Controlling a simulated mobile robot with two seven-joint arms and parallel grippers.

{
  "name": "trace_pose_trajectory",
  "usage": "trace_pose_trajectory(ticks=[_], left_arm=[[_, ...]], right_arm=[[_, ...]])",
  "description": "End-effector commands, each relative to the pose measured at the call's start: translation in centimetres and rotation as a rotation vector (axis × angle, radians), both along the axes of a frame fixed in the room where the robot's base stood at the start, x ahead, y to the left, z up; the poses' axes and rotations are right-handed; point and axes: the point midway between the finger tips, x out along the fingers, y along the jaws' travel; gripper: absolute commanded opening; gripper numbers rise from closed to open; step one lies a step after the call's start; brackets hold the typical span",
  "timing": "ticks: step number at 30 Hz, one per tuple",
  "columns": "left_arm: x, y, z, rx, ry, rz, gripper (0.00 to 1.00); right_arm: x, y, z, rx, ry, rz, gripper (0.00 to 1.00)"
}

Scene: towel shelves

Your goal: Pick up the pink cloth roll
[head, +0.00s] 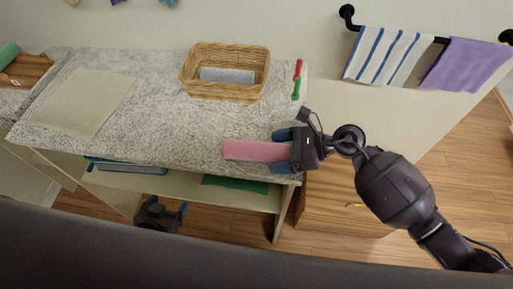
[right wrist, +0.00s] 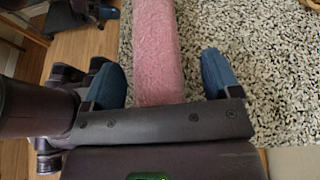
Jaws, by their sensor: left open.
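The pink cloth roll (head: 250,150) lies on the speckled countertop (head: 150,125) near its front right edge. My right gripper (head: 282,150) comes from the right at the roll's right end. In the right wrist view, the roll (right wrist: 156,50) runs between the two blue fingers of my right gripper (right wrist: 160,82). The fingers are apart, with a gap on each side of the roll, and do not touch it. The roll's near end is hidden behind the gripper body. My left gripper (head: 168,208) is open and empty, low in front of the shelves.
A wicker basket (head: 190,83) stands at the counter's back. A red and green item (head: 297,80) lies to its right, and a beige cloth (head: 80,103) lies at left. A green cloth (head: 235,184) is on the shelf below. Towels (head: 388,55) hang on a wall bar.

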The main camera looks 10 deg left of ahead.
Motion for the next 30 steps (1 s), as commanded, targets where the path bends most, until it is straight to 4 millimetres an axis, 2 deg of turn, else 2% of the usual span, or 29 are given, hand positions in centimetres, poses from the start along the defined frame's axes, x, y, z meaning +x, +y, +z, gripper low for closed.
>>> trace_pose_trajectory(ticks=[1,9,16,20,26,30], left_arm=[[-0.1,0.0,-0.1,0.000,0.003,0.000,0.82],[-0.5,0.1,-0.4,0.000,0.013,0.002,0.82],[-0.5,0.1,-0.3,0.000,0.011,0.002,0.82],[-0.3,0.1,-0.1,0.000,0.006,0.002,0.82],[0.1,0.0,0.7,0.000,-0.005,0.000,0.82],[0.4,0.0,1.3,0.000,-0.013,0.000,0.82]], right_arm=[[0.0,0.0,0.0,0.000,0.000,0.000,0.75],[0.0,0.0,0.0,0.000,0.000,0.000,0.33],[0.0,0.0,0.1,0.000,0.000,0.000,0.33],[0.1,-0.1,0.8,0.000,-0.003,0.000,0.33],[0.1,-0.1,4.2,0.000,-0.008,0.002,0.33],[0.1,0.0,7.8,0.000,-0.009,0.003,0.33]])
